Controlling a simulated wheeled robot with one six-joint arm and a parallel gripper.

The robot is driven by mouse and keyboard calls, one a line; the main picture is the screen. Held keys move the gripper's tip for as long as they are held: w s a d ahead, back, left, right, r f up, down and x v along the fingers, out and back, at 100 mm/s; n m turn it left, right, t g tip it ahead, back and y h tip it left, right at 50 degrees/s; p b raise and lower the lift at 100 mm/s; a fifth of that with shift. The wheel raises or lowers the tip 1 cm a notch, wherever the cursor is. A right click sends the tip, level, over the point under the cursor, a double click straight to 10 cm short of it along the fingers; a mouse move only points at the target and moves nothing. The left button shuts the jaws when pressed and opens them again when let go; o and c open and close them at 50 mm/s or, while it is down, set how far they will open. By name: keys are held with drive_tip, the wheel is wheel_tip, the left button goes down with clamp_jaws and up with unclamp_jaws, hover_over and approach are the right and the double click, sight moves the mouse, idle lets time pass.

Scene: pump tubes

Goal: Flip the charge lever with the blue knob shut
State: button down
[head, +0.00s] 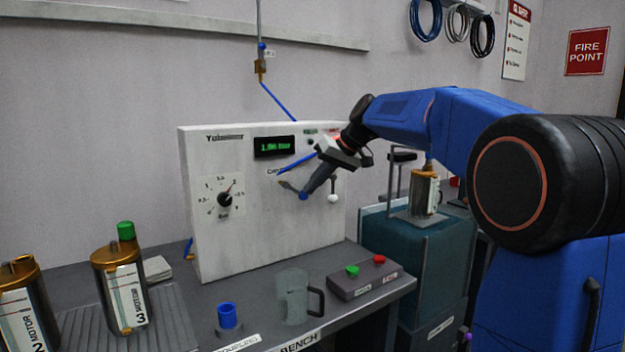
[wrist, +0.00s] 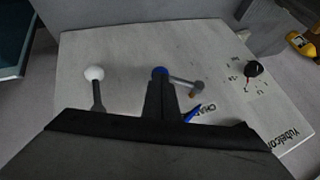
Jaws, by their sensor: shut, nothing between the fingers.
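The charge lever is a short grey lever (wrist: 183,82) on the pale panel's face, with a blue knob (head: 303,196) at its end. In the head view it slants down to the right from its pivot, at the left. The blue knob also shows in the wrist view (wrist: 159,71), partly hidden by my fingertips. My gripper (head: 308,189) is shut and empty, its tips right at the blue knob. I cannot tell whether they touch it. A second lever with a white knob (head: 333,198) hangs down to the right; it shows left in the wrist view (wrist: 94,73).
The panel (head: 250,240) carries a black dial (head: 225,199) and a green display (head: 274,146). A blue tube (head: 298,163) runs close above the lever. A clear jug (head: 293,297), a blue cup (head: 227,316) and a button box (head: 364,279) stand on the bench in front.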

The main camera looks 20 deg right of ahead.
drive_tip(key=f+m+y, duration=0.1)
drive_tip(key=y, duration=0.1)
drive_tip(key=a+f+y, duration=0.1)
drive_tip(key=f+y, duration=0.1)
drive_tip(key=f+m+g+y, duration=0.1)
drive_tip(key=y, duration=0.1)
drive_tip(key=shift+s+a+f+m+y, duration=0.3)
drive_tip(key=shift+a+y, duration=0.1)
drive_tip(key=shift+r, duration=0.2)
drive_tip(key=shift+r, duration=0.6)
